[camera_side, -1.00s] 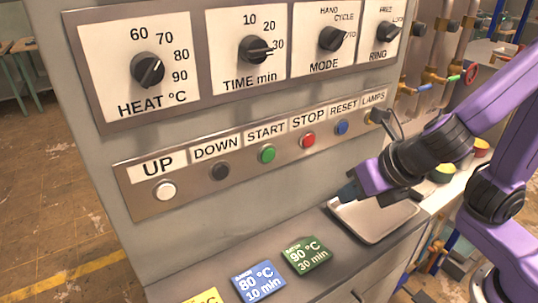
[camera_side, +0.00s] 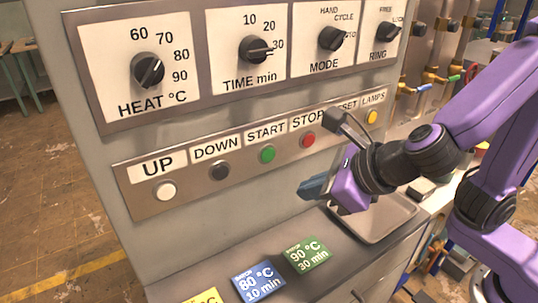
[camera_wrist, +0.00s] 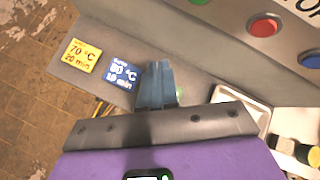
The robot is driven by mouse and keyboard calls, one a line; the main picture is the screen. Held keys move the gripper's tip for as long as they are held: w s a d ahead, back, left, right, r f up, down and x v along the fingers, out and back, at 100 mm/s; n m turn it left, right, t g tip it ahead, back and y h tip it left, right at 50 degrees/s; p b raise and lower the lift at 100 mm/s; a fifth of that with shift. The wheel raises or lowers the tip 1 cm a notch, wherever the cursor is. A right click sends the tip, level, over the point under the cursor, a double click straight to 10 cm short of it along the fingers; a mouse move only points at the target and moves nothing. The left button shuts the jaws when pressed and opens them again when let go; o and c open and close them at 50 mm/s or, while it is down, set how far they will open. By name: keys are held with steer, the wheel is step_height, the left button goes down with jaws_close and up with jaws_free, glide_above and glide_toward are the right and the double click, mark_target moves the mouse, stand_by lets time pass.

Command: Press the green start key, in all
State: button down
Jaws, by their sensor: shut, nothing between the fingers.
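The green START key (camera_side: 267,154) sits in the button row of the panel, between the dark DOWN key (camera_side: 220,171) and the red STOP key (camera_side: 308,139). My gripper (camera_side: 308,188) is shut and empty, in front of the panel below the STOP key and to the right of and below the green key, apart from it. In the wrist view my shut blue fingers (camera_wrist: 156,84) are over the ledge beside the blue card. The green key (camera_wrist: 198,2) shows only partly at that view's top edge, and the red key (camera_wrist: 263,27) lies to its right.
Yellow (camera_wrist: 82,55), blue (camera_side: 258,281) and green (camera_side: 307,254) cards lie on the ledge below the panel. A metal tray (camera_side: 385,222) stands at right under my arm. Knobs (camera_side: 148,70) line the upper panel. The wrist partly covers the RESET area.

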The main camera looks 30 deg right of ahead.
steer(key=w, duration=0.8)
steer(key=shift+w, duration=0.15)
stand_by(2.0)
steer(key=shift+w, duration=0.4)
steer(key=shift+w, duration=0.45)
stand_by(0.6)
steer(key=shift+s, duration=0.9)
steer(key=shift+s, duration=2.5)
